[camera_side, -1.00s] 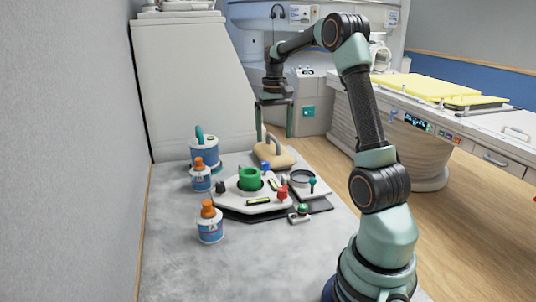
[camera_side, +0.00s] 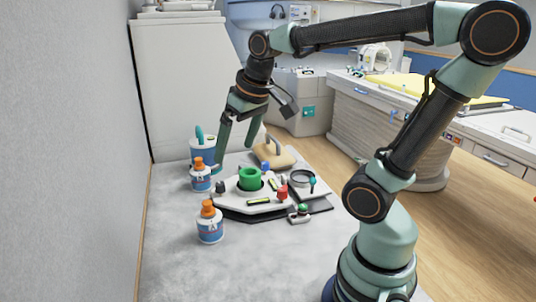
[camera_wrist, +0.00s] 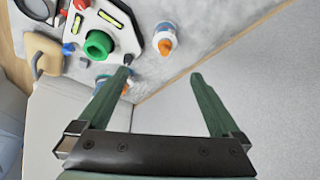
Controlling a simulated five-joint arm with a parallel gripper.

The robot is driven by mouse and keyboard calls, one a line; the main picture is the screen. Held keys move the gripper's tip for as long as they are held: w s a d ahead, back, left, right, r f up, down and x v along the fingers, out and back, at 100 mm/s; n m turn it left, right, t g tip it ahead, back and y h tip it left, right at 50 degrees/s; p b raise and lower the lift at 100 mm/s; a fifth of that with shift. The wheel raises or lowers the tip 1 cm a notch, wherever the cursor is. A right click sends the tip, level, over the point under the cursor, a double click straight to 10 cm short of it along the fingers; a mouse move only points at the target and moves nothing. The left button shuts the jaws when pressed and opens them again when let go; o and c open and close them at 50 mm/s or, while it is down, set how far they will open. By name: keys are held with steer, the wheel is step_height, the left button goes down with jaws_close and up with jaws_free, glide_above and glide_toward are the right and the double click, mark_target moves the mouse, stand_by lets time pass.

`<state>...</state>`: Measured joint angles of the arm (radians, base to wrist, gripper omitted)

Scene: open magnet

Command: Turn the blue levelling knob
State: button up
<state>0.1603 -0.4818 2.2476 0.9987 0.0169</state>
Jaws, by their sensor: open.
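The blue levelling knob (camera_side: 265,166) stands at the back edge of the white levelling plate (camera_side: 232,200), behind the green cylinder (camera_side: 250,179). In the wrist view the blue knob (camera_wrist: 68,48) is left of the green cylinder (camera_wrist: 98,44). A red knob (camera_side: 282,192) and a dark knob (camera_side: 220,187) sit at other corners of the plate. My gripper (camera_side: 234,153) is open and empty, above and behind the plate, apart from the blue knob. In the wrist view my gripper (camera_wrist: 161,72) has its left fingertip overlapping the picture near the dark knob.
Orange-capped bottles (camera_side: 209,227) and a larger blue-and-white bottle (camera_side: 203,150) stand left of the plate. A tan block with a handle (camera_side: 275,157) is behind it. A tray with a round ring (camera_side: 303,178) is at its right.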

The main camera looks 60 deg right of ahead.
steer(key=s+a+f+n+t, duration=0.1)
steer(key=s+a+n, duration=0.1)
steer(key=a, duration=0.3)
steer(key=shift+s+f+y, duration=0.3)
steer(key=shift+s+f, duration=0.1)
steer(key=shift+s, duration=0.2)
steer(key=shift+c, duration=0.9)
steer(key=c, duration=0.4)
steer(key=shift+o, duration=0.2)
steer(key=w+d+r+n+g, duration=0.1)
steer(key=w+d+r, duration=0.2)
steer(key=w+d, duration=0.45)
steer(key=n+g, duration=0.3)
steer(key=g, duration=0.1)
glide_above(265, 162)
step_height(265, 162, down, 11)
step_height(265, 162, down, 11)
steer(key=shift+a+f, duration=0.15)
